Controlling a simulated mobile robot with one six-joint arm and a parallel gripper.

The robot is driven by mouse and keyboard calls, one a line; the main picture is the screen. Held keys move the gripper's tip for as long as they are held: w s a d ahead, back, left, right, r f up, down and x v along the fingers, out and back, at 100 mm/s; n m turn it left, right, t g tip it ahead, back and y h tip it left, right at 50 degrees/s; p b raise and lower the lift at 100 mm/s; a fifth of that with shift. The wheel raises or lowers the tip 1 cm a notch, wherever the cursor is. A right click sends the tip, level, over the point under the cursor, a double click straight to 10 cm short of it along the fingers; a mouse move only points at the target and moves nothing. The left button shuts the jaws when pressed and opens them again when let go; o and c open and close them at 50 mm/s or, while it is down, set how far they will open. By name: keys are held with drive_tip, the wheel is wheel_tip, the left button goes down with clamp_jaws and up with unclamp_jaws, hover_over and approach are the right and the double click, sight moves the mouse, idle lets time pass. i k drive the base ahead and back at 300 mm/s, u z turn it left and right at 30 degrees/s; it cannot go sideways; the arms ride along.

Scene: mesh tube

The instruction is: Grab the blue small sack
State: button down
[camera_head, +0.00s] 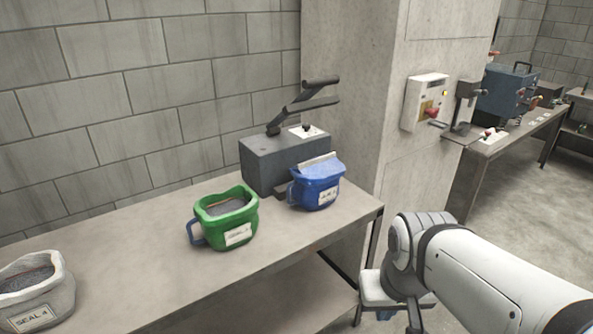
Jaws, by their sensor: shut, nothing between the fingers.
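The blue small sack (318,190) stands at the right end of the grey table (130,250). It has a white label on its front, a handle on its left side and a pale strip along its top. It stands right in front of a dark grey machine, close to its base; I cannot tell whether they touch. My white arm reaches in from the lower right, to the right of the table and apart from the sack.
A green sack (226,216) stands left of the blue one, and a white sack (35,293) is at the lower left. The grey machine (285,158) with black levers is behind. A concrete pillar (355,100) rises behind the table's right end. Bare tabletop lies between the green and white sacks.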

sight(315, 184)
drive_tip(key=u, duration=0.2)
drive_tip(key=i, duration=1)
drive_tip(key=z, duration=1.2)
drive_tip(key=k, duration=1.65)
drive_tip(key=u, duration=0.35)
drive_tip(key=i, duration=1)
drive_tip(key=u, duration=0.05)
